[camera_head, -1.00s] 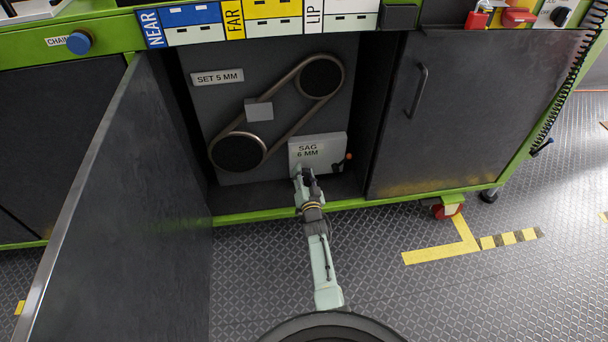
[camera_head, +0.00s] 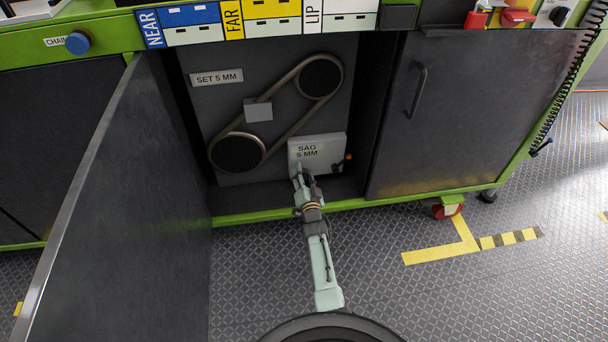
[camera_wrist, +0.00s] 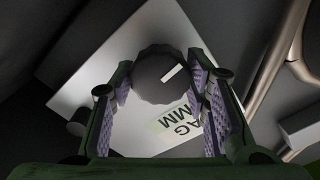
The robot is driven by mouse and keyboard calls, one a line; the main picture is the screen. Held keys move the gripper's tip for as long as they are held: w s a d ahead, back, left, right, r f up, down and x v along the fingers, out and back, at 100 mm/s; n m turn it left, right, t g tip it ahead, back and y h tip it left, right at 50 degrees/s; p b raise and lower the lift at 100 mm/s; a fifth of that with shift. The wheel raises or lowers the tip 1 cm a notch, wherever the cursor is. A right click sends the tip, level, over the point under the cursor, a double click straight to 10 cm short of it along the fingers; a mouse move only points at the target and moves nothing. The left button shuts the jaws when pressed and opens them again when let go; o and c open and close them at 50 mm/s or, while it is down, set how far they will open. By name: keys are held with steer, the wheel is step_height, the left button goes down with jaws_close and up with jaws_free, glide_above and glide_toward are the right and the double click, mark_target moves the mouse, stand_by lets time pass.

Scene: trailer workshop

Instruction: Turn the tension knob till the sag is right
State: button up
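The tension knob (camera_wrist: 158,78) is a dark round knob with a white pointer mark, on a pale box. In the wrist view it sits between the two finger pads of my gripper (camera_wrist: 163,80), which appear closed on its sides. In the head view my gripper (camera_head: 301,172) is at the lower front of the box and hides the knob. The sag readout (camera_head: 307,151) on the box reads "SAG 5 MM". A plate (camera_head: 217,77) above reads "SET 5 MM". The belt (camera_head: 291,80) runs around two dark pulleys.
The open cabinet door (camera_head: 120,200) stands to the left of my arm. A closed door with a handle (camera_head: 417,90) is to the right. A small lever with an orange tip (camera_head: 348,157) sticks out beside the box. The floor to the right is clear.

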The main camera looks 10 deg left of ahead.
steer(key=o, duration=0.3)
steer(key=n, duration=0.4)
steer(key=shift+a+r+p, duration=0.1)
steer(key=shift+p, duration=0.2)
steer(key=n, duration=0.4)
steer(key=shift+p, duration=0.35)
steer(key=n, duration=0.2)
steer(key=n+p, duration=0.1)
steer(key=shift+s+a+r+n, duration=0.1)
steer(key=shift+a+n, duration=0.05)
steer(key=shift+n, duration=0.25)
steer(key=n+p, duration=0.1)
steer(key=n, duration=0.3)
steer(key=shift+p, duration=0.3)
steer(key=p+v, duration=0.4)
steer(key=v, duration=0.6)
steer(key=shift+s, duration=0.4)
